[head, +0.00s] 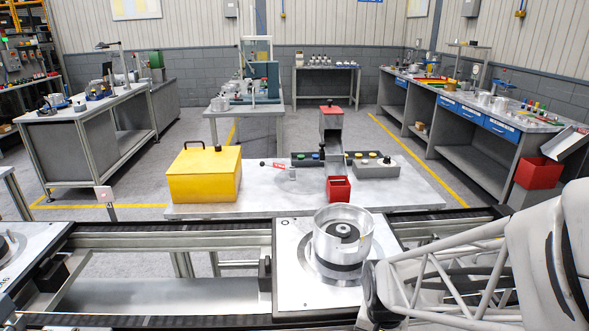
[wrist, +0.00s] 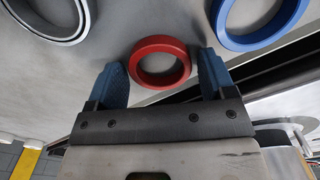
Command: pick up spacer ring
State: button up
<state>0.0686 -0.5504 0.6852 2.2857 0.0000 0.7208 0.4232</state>
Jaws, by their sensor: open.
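In the wrist view, a thick red ring (wrist: 160,43) lies on a grey surface, partly between the two blue fingers of my gripper (wrist: 162,70). My gripper is open, with one finger on each side of the ring and gaps visible. A blue ring (wrist: 234,38) lies to the right, cut by the top edge. A silver-grey ring with a dark inner band (wrist: 62,39) lies to the left, also cut off. The pictures do not label which ring is the spacer ring. No loose rings or fingertips show in the head view.
In the head view, a metal drum housing (head: 328,237) stands on a pallet (head: 290,285) on the conveyor, close to my arm. A table behind holds a yellow box (head: 203,180), a red bin (head: 338,189) and control boxes. In the wrist view, a dark rail edge runs at right.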

dwell(0.4)
jog(key=c, duration=0.7)
jog(key=shift+o, duration=0.2)
notch_tip(320, 180, up, 10)
dwell(0.8)
